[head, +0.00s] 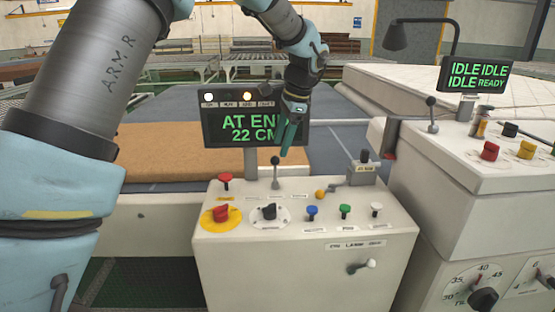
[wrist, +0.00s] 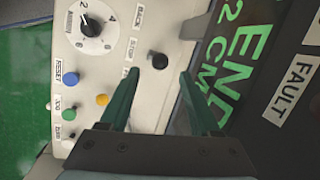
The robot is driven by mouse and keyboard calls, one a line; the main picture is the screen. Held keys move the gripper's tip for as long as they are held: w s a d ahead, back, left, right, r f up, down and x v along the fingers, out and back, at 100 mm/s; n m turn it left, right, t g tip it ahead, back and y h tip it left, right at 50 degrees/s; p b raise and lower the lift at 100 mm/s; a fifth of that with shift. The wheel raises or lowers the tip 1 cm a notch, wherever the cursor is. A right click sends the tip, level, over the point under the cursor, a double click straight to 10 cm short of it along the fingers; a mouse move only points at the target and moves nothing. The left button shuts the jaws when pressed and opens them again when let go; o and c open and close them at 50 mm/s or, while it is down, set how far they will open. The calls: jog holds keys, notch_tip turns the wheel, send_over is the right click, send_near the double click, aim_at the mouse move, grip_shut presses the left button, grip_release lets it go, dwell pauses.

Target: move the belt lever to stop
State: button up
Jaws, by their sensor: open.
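The belt lever (head: 275,175) is a thin metal stalk with a black ball knob on the sloped top of the pale control box (head: 300,262). In the head view it stands nearly upright. In the wrist view its knob (wrist: 157,60) shows beside the labels BACK, STOP (wrist: 132,47) and a partly hidden third one. I cannot tell surely which setting it is at. My gripper (head: 286,152) points down just above and right of the knob. In the wrist view my gripper (wrist: 158,74) is open, its green fingers apart, with the knob between and just beyond the tips.
The display (head: 240,117) reading "AT END 22 CM" stands close behind the lever. A red knob (head: 225,178), a black dial (head: 269,212) and several coloured buttons surround it. A taller console (head: 460,170) stands at the right, with its own lever (head: 432,115).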

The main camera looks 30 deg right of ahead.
jog(key=shift+b+v, duration=0.3)
jog(key=shift+v, duration=1.85)
jog(key=w+a+f+n, duration=0.1)
jog(key=a+f+n, duration=0.15)
jog(key=a, duration=0.55)
jog(key=w+a+f+n+g+h, duration=0.1)
jog(key=a+n, duration=0.2)
jog(key=a, duration=0.4)
jog(key=w+a+f+n, duration=0.2)
jog(key=a+n, duration=0.1)
jog(key=a, duration=0.5)
jog(key=s+a+f+n, duration=0.1)
jog(key=s+a+n, duration=0.2)
jog(key=a, duration=0.3)
jog(key=s+a+f+n, duration=0.2)
jog(key=s+a+n, duration=0.2)
jog(key=a, duration=0.2)
jog(key=s+a+f+n+h, duration=0.1)
jog(key=s+a+f+n, duration=0.1)
jog(key=a, duration=0.5)
jog(key=shift+s+f+n, duration=0.25)
jog(key=shift+s+n, duration=0.5)
jog(key=shift+n, duration=0.3)
